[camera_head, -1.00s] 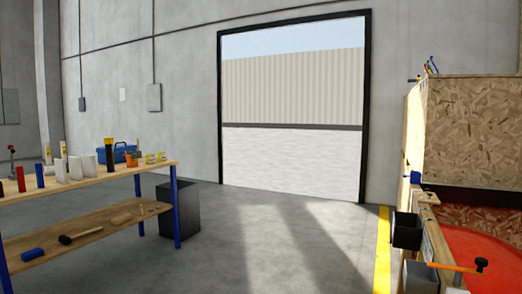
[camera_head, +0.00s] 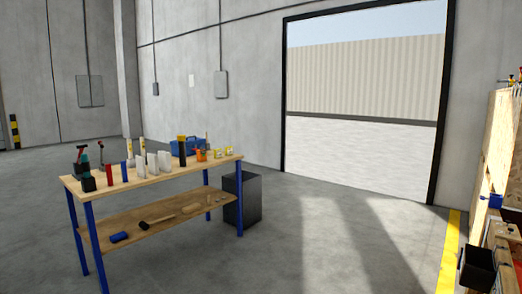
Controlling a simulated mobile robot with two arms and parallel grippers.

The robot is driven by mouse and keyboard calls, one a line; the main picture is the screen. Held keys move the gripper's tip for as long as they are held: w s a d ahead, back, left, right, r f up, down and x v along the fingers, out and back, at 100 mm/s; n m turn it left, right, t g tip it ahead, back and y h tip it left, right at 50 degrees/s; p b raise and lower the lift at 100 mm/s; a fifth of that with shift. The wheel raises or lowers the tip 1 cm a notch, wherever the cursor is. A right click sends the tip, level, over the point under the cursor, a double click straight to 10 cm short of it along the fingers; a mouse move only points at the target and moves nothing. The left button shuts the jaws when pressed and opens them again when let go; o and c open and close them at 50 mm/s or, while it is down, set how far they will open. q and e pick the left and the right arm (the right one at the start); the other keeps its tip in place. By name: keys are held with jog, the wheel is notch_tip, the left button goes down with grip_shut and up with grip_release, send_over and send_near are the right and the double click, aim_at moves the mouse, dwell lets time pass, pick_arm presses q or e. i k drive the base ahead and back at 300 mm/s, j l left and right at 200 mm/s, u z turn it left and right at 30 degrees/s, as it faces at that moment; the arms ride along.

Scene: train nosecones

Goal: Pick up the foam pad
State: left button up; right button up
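I cannot make out a foam pad for certain in this view. A wooden workbench (camera_head: 150,179) with blue legs stands at the left, with several small items on its top. Its lower shelf (camera_head: 110,224) holds a small blue object (camera_head: 119,237), too small to identify, a dark-headed mallet (camera_head: 145,225) and several small pieces. Neither of my grippers is in view.
A dark bin (camera_head: 242,199) stands at the bench's right end. A blue toolbox (camera_head: 187,146) sits on the bench's far side. A wooden structure (camera_head: 498,140) with a black box (camera_head: 476,270) is at the right edge. The floor (camera_head: 320,240) between is clear.

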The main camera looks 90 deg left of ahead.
aim_at(152, 162)
jog(key=j+u, duration=0.15)
jog(key=u, duration=0.3)
jog(key=j+u, duration=0.25)
jog(key=u, duration=0.2)
jog(key=j+u, duration=0.2)
jog(key=u, duration=0.25)
jog(key=j+u, duration=0.2)
jog(key=u, duration=0.2)
jog(key=i+j+u, duration=0.15)
jog(key=j+u, duration=0.3)
jog(key=i+j+u, duration=0.15)
jog(key=u, duration=0.25)
jog(key=i+j+u, duration=0.25)
jog(key=u, duration=0.2)
jog(key=i+j+u, duration=0.25)
jog(key=u, duration=0.2)
jog(key=i+j+u, duration=0.1)
jog(key=i+u, duration=0.25)
jog(key=i, duration=0.9)
